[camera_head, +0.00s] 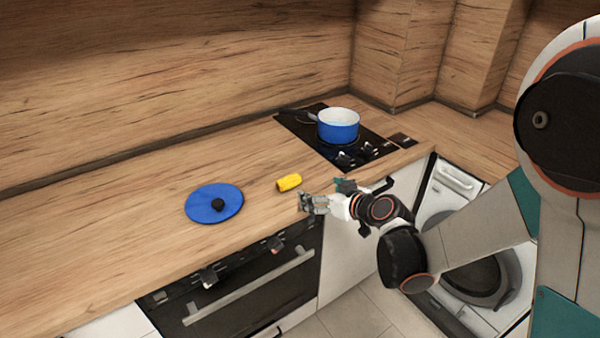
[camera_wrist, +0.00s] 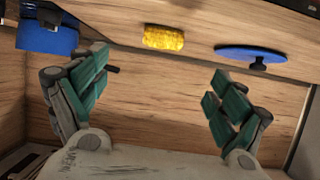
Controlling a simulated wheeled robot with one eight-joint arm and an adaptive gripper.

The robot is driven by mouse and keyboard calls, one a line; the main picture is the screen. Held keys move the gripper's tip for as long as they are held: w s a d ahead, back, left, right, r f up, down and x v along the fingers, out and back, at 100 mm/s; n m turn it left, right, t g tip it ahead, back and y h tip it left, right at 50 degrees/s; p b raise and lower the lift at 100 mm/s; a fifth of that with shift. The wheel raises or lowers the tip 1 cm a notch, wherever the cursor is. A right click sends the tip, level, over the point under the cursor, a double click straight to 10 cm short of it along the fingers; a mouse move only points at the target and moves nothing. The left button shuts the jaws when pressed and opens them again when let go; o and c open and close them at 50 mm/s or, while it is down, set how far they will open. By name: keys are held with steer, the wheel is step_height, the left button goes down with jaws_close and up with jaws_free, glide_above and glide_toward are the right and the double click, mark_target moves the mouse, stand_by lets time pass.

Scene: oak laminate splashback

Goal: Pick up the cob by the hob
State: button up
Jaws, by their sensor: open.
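The yellow cob (camera_head: 289,183) lies on its side on the wooden worktop, between the blue lid and the black hob (camera_head: 328,140). It also shows in the wrist view (camera_wrist: 164,38) at top centre, beyond the fingertips and roughly between them. My gripper (camera_head: 306,203) is near the worktop's front edge, a little in front of and to the right of the cob, and apart from it. In the wrist view its two green-padded fingers (camera_wrist: 165,88) are spread wide with nothing between them.
A blue pot (camera_head: 338,127) with a white inside stands on the hob. A blue lid (camera_head: 214,204) with a black knob lies left of the cob. An oven (camera_head: 245,290) with a bar handle is below the worktop. The worktop left of the lid is clear.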

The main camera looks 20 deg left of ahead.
steer(key=a+f, duration=0.1)
steer(key=b, duration=0.2)
glide_toward(292, 182)
steer(key=shift+w+a+f+n, duration=0.3)
steer(key=shift+w+a+f, duration=0.7)
steer(key=shift+w+a, duration=0.1)
steer(key=shift+b+x, duration=1.15)
steer(key=shift+x, duration=1.9)
steer(key=shift+s+a+r, duration=0.15)
steer(key=shift+r, duration=0.1)
steer(key=c, duration=1.2)
